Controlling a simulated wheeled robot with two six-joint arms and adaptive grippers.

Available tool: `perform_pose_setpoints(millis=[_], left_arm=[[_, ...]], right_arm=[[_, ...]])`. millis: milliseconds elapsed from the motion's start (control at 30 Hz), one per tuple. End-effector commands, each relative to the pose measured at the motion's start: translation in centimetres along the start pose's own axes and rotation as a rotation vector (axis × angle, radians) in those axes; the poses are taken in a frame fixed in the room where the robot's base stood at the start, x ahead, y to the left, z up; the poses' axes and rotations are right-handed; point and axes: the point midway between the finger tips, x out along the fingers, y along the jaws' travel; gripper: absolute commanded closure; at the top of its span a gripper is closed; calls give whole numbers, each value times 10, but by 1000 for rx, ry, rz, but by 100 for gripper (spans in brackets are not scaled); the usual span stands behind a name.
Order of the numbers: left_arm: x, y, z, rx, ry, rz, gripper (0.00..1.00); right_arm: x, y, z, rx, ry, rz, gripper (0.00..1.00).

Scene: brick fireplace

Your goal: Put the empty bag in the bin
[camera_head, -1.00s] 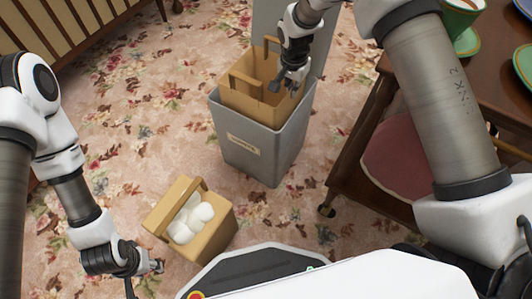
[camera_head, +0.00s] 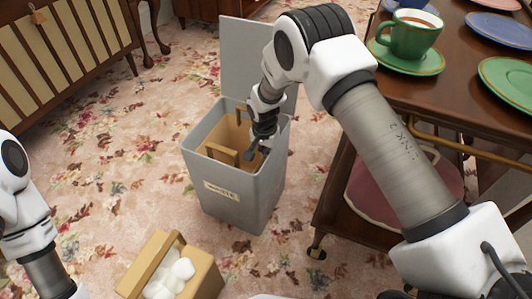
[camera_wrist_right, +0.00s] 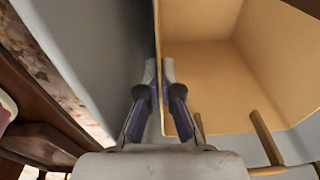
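The empty tan bag (camera_head: 222,153) with two handles is inside the grey bin (camera_head: 225,195), below its rim. The bin's lid stands open at the back. My right gripper (camera_head: 258,148) reaches down into the bin at the bag's right side. In the right wrist view the gripper (camera_wrist_right: 159,72) has one finger on each side of the bag's thin wall and looks shut on it. The bag's inside (camera_wrist_right: 205,85) is bare there. A second tan bag (camera_head: 205,280) holding white balls (camera_head: 170,278) stands on the floor. My left gripper is below the frame.
A dark wooden trolley (camera_head: 455,95) with a green cup (camera_head: 408,35), saucers and plates stands close on the right, under my right arm. A slatted wooden piece (camera_head: 60,50) stands at the upper left. The flowered carpet (camera_head: 110,170) left of the bin is clear.

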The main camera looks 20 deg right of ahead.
Motion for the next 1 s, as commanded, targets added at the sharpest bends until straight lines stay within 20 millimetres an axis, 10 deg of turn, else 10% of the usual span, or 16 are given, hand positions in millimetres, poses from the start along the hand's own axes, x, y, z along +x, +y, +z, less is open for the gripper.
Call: perform_pose_setpoints(millis=[667, 1000], left_arm=[[1, 0, 0, 0, 0, 0, 56], [-31, 0, 0, 0, 0, 0, 56]], right_arm=[[6, 2, 2, 1, -4, 4, 83], [-68, 1, -1, 0, -1, 2, 83]])
